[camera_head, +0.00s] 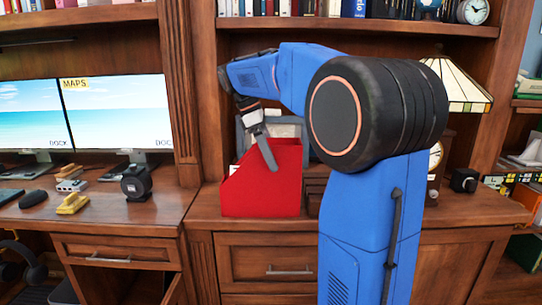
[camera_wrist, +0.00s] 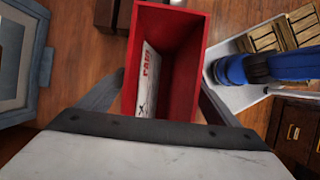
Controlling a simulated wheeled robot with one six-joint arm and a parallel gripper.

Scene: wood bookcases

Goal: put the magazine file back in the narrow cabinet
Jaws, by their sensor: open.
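The red magazine file (camera_head: 262,188) stands upright on the wooden counter in the head view, with pale papers inside. In the wrist view the red file (camera_wrist: 182,22) is seen from above, open at the top, with a white printed sheet in it. My gripper (camera_wrist: 162,78) is open, with one finger on each side of the file. In the head view one finger hangs in front of the file; I cannot tell whether it touches. A cabinet front with an opened door (camera_head: 176,288) shows under the desk at lower left; I cannot tell if it is the narrow cabinet.
Two monitors (camera_head: 118,110), a yellow stapler (camera_head: 72,204) and a black tape dispenser (camera_head: 136,182) are on the desk. A stained-glass lamp (camera_head: 462,84) stands at right. A shelf is above.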

